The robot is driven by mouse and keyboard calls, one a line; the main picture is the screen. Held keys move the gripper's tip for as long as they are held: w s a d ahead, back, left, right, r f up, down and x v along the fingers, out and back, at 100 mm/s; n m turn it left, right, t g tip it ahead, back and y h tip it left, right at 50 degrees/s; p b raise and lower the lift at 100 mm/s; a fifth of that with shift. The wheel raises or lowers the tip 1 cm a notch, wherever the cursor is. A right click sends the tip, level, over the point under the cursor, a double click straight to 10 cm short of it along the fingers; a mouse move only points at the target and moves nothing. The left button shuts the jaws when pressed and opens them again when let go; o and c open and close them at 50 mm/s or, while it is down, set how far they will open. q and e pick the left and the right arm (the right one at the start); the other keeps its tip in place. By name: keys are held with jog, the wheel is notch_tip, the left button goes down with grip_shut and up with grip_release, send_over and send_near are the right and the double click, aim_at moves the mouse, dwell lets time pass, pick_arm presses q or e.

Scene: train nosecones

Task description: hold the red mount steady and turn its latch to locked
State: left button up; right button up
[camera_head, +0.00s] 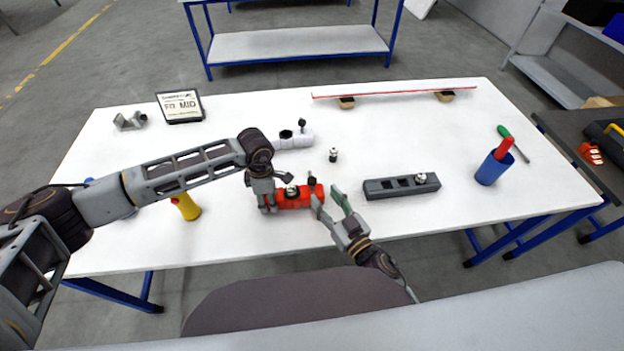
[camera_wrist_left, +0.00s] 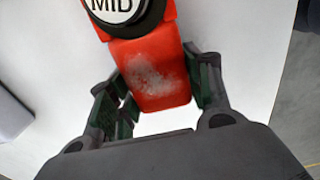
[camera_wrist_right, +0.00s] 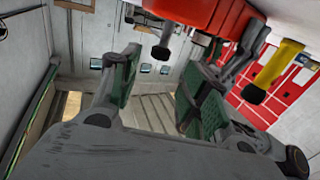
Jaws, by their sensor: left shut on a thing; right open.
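The red mount (camera_head: 297,197) lies on the white table in front of me, with a round black knob on top and a small black latch at its right end. In the left wrist view the red mount (camera_wrist_left: 155,78) shows a worn patch and a black-ringed white disc lettered "MID". My left gripper (camera_head: 268,205) is shut on its left end, one finger on each side. My right gripper (camera_head: 329,204) is open at the mount's right end, its fingers apart. In the right wrist view the red mount (camera_wrist_right: 215,14) is above the open fingers. I cannot tell the latch's setting.
A white mount (camera_head: 294,139) stands behind and a grey mount (camera_head: 402,187) to the right. A small knob part (camera_head: 333,155) lies between. The table's front edge is close.

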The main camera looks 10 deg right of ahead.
aim_at(315, 183)
jog(key=shift+x, duration=4.1)
jog(key=shift+c, duration=0.5)
jog(key=c, duration=0.9)
